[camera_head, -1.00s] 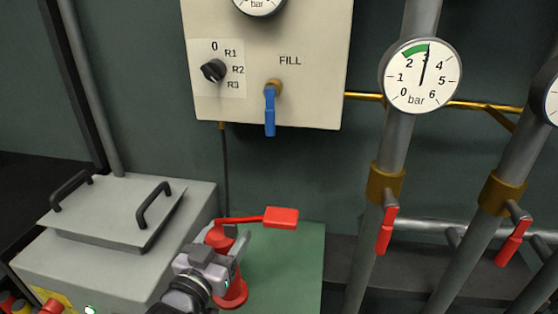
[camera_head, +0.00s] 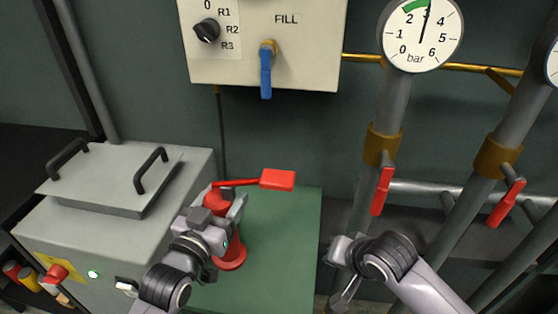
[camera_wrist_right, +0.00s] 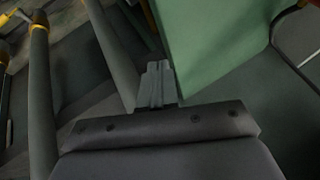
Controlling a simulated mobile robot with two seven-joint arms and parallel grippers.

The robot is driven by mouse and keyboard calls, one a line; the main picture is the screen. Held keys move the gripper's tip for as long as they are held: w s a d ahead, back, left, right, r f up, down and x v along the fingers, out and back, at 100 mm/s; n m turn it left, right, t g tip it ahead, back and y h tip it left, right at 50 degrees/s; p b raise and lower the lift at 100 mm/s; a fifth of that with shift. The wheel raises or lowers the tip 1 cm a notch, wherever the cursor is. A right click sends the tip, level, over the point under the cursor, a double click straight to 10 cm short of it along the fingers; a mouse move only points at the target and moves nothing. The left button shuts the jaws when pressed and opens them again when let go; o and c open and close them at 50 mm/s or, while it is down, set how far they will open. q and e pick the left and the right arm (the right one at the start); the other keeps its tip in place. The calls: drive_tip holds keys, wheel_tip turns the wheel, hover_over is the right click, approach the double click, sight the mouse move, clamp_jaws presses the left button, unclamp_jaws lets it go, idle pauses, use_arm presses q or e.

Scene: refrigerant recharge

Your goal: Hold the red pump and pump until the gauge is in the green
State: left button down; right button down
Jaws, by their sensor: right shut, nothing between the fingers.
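The red pump (camera_head: 231,256) stands upright on the green surface, its red lever (camera_head: 277,180) sticking out to the right. My left gripper (camera_head: 222,203) is at the pump's upper body, with its fingers apart and red between or just behind them; whether they press on it is unclear. My right gripper (camera_head: 346,294) is shut and empty, right of the green surface; its closed fingers (camera_wrist_right: 157,84) show in the right wrist view. A round gauge (camera_head: 421,35) on a pipe has a green band, its needle near 3, by the band's right end.
A grey box (camera_head: 105,215) with a handled lid stands at the left. A cream panel (camera_head: 310,60) with a dial and blue valve handle (camera_head: 266,74) is behind. Pipes with red valve handles (camera_head: 382,191) stand at the right. The green surface (camera_head: 283,245) is clear beside the pump.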

drive_tip(key=s+a+r+n+g+h, duration=0.1)
drive_tip(key=s+a+r+g, duration=0.35)
drive_tip(key=a+r, duration=0.95)
wheel_tip(320, 180, up, 24)
drive_tip(key=n+t+h, duration=0.1)
drive_tip(key=t+h, duration=0.1)
hover_over(280, 175)
drive_tip(key=s, duration=0.4)
drive_tip(key=shift+w+a+r+g, duration=0.15)
drive_tip(key=shift+a+g, duration=0.1)
drive_tip(key=shift+a, duration=0.15)
drive_tip(key=x, duration=1.2)
drive_tip(key=shift+s+d+f, duration=0.2)
drive_tip(key=shift+s+f, duration=0.1)
drive_tip(key=shift+f, duration=0.8)
drive_tip(key=shift+f, duration=0.1)
